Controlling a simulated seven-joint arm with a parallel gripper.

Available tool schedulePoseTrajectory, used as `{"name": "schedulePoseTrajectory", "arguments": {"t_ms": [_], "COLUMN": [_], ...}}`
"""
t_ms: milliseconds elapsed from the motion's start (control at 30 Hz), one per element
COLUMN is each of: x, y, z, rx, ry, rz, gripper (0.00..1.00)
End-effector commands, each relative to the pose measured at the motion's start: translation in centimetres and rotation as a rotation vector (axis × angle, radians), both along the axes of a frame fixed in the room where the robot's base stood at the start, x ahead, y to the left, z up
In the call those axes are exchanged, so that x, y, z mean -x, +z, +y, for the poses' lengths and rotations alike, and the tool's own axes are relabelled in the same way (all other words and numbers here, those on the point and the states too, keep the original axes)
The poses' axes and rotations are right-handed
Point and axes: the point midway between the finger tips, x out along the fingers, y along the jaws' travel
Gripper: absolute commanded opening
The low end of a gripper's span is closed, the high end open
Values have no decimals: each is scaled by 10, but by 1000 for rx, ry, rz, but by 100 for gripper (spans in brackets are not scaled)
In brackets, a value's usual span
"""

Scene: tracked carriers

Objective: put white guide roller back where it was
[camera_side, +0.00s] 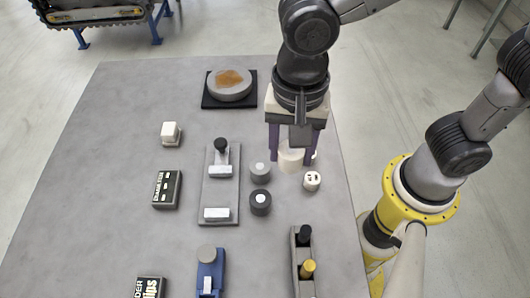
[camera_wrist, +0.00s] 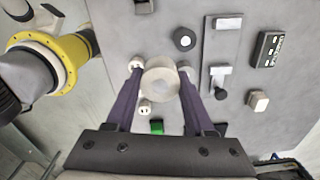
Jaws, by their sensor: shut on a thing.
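My gripper (camera_side: 294,158) points down over the right part of the grey table. It is shut on a broad cream-white roller (camera_side: 290,160), the likely white guide roller. In the wrist view the roller (camera_wrist: 161,78) sits upright between the two purple fingers (camera_wrist: 160,72), its round top with a shallow centre facing the camera. Its gap to the table is hard to tell. A small white roller with dark dots (camera_side: 312,181) stands just in front and right of it. A second small white one (camera_wrist: 145,107) is mostly hidden in the side view.
A grey roller (camera_side: 260,171) and a dark roller (camera_side: 260,202) stand left, beside a grey carrier (camera_side: 220,198). A white block (camera_side: 171,133) and black labelled box (camera_side: 166,190) lie farther left. A green piece (camera_wrist: 157,127) is near. Other carriers (camera_side: 302,270) (camera_side: 210,272) stand in front.

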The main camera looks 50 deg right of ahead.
Motion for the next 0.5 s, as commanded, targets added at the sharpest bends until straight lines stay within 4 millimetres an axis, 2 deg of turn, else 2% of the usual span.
{"name": "schedulePoseTrajectory", "arguments": {"t_ms": [167, 300, 500], "x": [7, 4, -1], "y": [-3, -8, -10], "z": [-10, -45, -93], "rx": [6, 9, 5], "ry": [103, 147, 98], "rz": [7, 13, 11], "gripper": [0, 0, 0]}}
